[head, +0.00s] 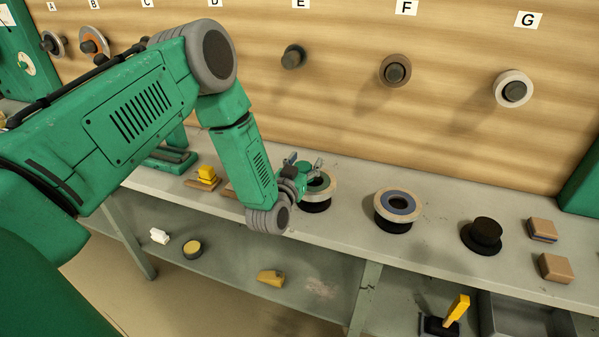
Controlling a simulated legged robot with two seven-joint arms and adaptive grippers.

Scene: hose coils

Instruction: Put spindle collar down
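My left arm comes in from the left, and its gripper (308,172) is at the near bench stand with a pale tan ring-shaped collar (329,192). The gripper overlaps the collar's left and back side. The collar sits at the top of a black round base (316,207), and I cannot tell if it rests there or is held. The fingertips are too small and partly hidden to show whether they grip it. A second stand to the right carries a pale ring with a blue inner ring (403,203). A black stand (484,233) further right is bare. My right gripper is not in view.
The wooden back board holds lettered pegs; peg E (293,57) looks bare, while F has a brown ring (395,71) and G a white ring (513,89). Tan blocks (556,268) lie at the bench's right end. A yellow-handled item (456,310) stands on the lower shelf.

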